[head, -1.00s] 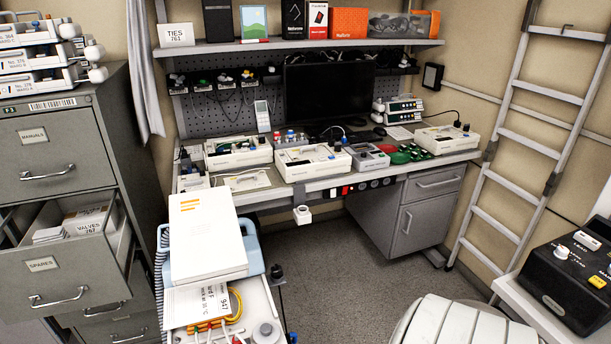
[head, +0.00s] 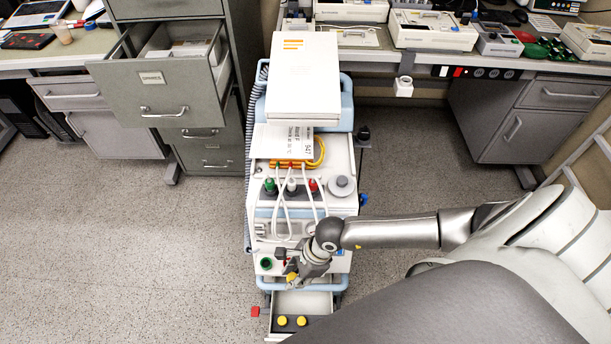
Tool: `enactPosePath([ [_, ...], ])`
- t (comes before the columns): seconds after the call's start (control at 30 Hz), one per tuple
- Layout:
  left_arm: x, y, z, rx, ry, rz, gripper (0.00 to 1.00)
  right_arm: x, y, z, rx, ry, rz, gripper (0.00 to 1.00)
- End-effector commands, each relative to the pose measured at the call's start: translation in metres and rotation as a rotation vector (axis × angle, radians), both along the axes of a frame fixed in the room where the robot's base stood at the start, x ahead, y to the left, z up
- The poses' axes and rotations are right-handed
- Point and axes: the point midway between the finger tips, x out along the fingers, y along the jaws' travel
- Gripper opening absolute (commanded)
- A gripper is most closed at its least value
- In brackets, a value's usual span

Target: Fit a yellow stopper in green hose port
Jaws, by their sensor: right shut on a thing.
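My right gripper (head: 291,276) reaches down at the front of the white medical cart (head: 343,208) and is shut on a yellow stopper (head: 291,278), which the fingers partly hide. A round green port (head: 266,264) shows on the cart's front, just left of the gripper and apart from the stopper. Two more yellow stoppers, one on the left (head: 282,321) and one on the right (head: 301,321), sit in the open drawer (head: 303,301) below. My left gripper is out of view.
White hoses (head: 284,216) hang over the cart's front from green, white and red connectors. A blue rail (head: 274,285) runs above the drawer. A red tag (head: 255,311) is beside the drawer. Floor (head: 190,260) left of the cart is clear.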

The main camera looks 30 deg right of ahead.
Motion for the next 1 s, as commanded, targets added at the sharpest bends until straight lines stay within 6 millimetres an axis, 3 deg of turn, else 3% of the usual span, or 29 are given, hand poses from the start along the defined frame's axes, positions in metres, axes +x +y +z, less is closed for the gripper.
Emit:
enactPosePath([
  [1.0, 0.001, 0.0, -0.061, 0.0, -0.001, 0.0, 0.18, 0.118, 0.029, -0.004, -0.001, -0.002, 0.001, 0.16],
])
